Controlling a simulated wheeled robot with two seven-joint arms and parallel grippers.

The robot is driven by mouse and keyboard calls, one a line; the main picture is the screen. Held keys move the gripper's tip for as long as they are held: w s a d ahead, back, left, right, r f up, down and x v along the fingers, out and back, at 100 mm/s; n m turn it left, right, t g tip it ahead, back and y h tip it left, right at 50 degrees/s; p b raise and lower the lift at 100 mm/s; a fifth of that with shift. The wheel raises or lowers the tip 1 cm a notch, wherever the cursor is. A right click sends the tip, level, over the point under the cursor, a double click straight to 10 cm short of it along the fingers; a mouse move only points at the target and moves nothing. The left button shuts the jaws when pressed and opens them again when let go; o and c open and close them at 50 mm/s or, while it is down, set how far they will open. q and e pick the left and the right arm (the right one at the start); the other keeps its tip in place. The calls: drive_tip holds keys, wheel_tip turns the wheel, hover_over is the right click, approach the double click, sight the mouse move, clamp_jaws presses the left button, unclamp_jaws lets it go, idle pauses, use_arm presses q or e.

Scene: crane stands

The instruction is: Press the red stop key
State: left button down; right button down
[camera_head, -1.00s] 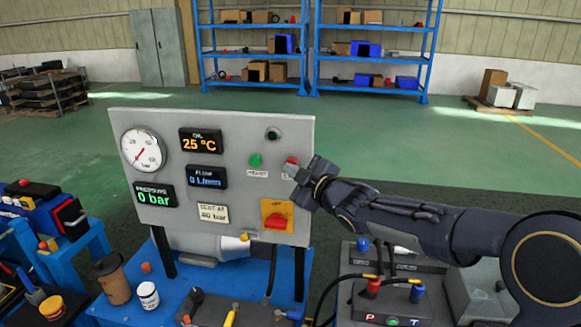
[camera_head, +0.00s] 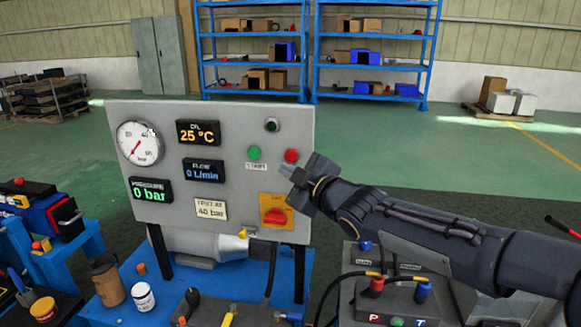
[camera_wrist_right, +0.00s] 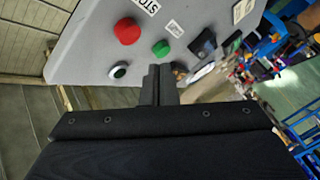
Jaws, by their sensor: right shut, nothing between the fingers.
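The red stop key (camera_head: 291,156) is a round button at the upper right of the grey control panel (camera_head: 225,130). In the right wrist view the red key (camera_wrist_right: 127,31) is fully visible, above and left of the fingers, beside a "STOP" label (camera_wrist_right: 146,6). The green button (camera_head: 254,153) sits to its left. My right gripper (camera_head: 287,172) is shut and empty. In the head view its tip appears just below the red key; in the wrist view its fingers (camera_wrist_right: 158,72) look apart from the key. My left gripper is not in view.
A red rotary switch on a yellow plate (camera_head: 275,211) is below the gripper. A cup (camera_head: 108,280) and a white jar (camera_head: 143,296) stand on the blue bench. A box with hose fittings (camera_head: 385,302) stands at the lower right.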

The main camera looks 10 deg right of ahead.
drive_tip(key=shift+s+a+b, duration=0.35)
drive_tip(key=shift+s+b, duration=0.3)
drive_tip(key=shift+s, duration=0.15)
drive_tip(key=shift+d, duration=0.1)
drive_tip(key=s+d+f+m+g+h, duration=0.4)
drive_tip(key=s+d+f+m, duration=0.55)
drive_tip(key=s, duration=0.35)
drive_tip(key=s+f+m+g, duration=0.3)
drive_tip(key=s+f, duration=0.3)
drive_tip(key=s, duration=0.4)
drive_tip(key=s+a+f+m+g+y, duration=0.1)
drive_tip(key=s+f+m+g, duration=0.2)
drive_tip(key=s+f, duration=0.4)
drive_tip(key=s, duration=0.3)
drive_tip(key=shift+a+f+m, duration=0.15)
drive_tip(key=shift+f+m, duration=0.15)
drive_tip(key=shift+m, duration=0.05)
